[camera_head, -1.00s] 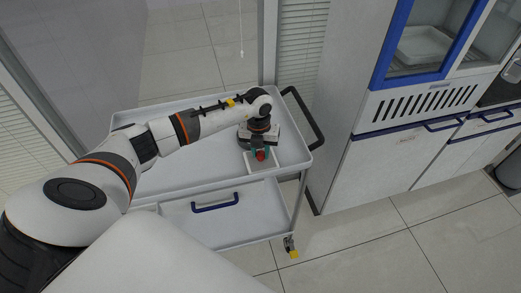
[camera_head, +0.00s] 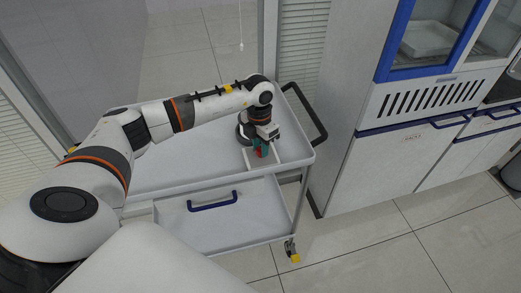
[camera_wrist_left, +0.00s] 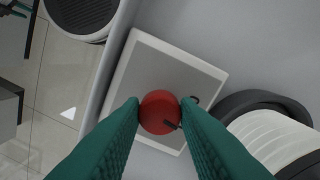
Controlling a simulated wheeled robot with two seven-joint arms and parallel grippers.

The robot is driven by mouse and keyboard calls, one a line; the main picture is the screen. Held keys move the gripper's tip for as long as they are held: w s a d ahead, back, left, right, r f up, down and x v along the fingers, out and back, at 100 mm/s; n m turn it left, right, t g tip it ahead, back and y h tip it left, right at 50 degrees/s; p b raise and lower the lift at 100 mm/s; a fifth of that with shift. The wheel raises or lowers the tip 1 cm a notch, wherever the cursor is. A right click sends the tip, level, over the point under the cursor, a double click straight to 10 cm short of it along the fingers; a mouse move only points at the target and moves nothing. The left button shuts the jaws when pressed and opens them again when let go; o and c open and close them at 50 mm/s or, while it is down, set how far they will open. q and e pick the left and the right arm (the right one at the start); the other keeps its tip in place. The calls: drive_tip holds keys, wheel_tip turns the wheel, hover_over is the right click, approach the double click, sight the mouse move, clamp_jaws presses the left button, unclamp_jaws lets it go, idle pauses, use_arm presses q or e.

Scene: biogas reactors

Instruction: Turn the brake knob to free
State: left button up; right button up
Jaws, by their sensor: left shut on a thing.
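The red round brake knob (camera_wrist_left: 160,112) sits on a grey plate with a white border (camera_wrist_left: 136,62), seen from above in the left wrist view. A short black pointer mark shows on the knob's lower right. A small dark mark lies on the plate just right of the knob. My left gripper (camera_wrist_left: 160,110) has its two green fingers on either side of the knob, shut on it. In the head view my left gripper (camera_head: 261,149) points down at the plate (camera_head: 279,157) on the trolley's right end, and mostly hides the knob. My right gripper is not in view.
The tray's left part is largely clear beyond my arm.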

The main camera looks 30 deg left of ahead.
sight(260, 147)
use_arm(q)
drive_tip(key=shift+w+m+b, duration=0.1)
drive_tip(key=shift+m+b, duration=1.05)
drive_tip(key=shift+m, duration=0.95)
drive_tip(key=shift+r, duration=0.1)
drive_tip(key=o, duration=1)
drive_tip(key=r, duration=0.6)
drive_tip(key=r+b, duration=0.1)
drive_tip(key=r, duration=0.5)
drive_tip(key=shift+w+a+b, duration=0.1)
drive_tip(key=shift+a+b, duration=0.1)
drive_tip(key=shift+b, duration=0.1)
